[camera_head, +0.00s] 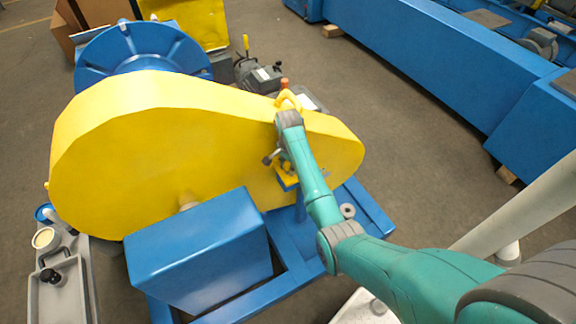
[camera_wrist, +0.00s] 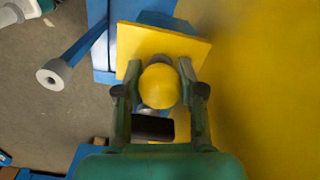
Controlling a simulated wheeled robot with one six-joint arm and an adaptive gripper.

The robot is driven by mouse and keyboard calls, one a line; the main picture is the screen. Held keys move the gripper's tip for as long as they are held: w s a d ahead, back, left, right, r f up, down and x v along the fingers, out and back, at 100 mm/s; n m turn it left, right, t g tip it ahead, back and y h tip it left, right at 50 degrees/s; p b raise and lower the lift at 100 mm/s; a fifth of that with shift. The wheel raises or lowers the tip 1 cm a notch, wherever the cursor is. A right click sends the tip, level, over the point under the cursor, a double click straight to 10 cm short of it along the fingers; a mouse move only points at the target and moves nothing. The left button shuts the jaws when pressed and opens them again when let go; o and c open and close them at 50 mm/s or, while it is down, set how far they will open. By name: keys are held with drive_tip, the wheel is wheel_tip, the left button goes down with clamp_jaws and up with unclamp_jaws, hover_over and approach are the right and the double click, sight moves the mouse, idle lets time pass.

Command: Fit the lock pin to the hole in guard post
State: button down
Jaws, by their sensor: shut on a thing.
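In the wrist view, my gripper (camera_wrist: 161,88) is shut on the lock pin, whose round yellow head (camera_wrist: 159,86) shows between the two fingers. The pin's shank is mostly hidden below the head. A yellow plate (camera_wrist: 135,43) lies just beyond the fingers; I cannot tell whether the pin touches it. In the head view, my gripper (camera_head: 284,160) is beside the yellow guard, above a yellow bracket (camera_head: 287,182) on a blue post (camera_head: 300,207). This looks like the guard post. Its hole is not visible, and the pin is not clear there.
The big yellow chain guard (camera_head: 150,135) stands close beside my gripper. A blue box (camera_head: 200,250) and blue frame rails (camera_head: 372,208) lie in front. A grey ring-shaped end (camera_wrist: 54,77) tops a blue bar. A grey tray (camera_head: 48,295) stands at the lower left.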

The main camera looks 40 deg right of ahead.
drive_tip(key=c, duration=0.6)
unclamp_jaws()
wheel_tip(320, 180, up, 12)
drive_tip(key=shift+f, duration=0.1)
idle(0.4)
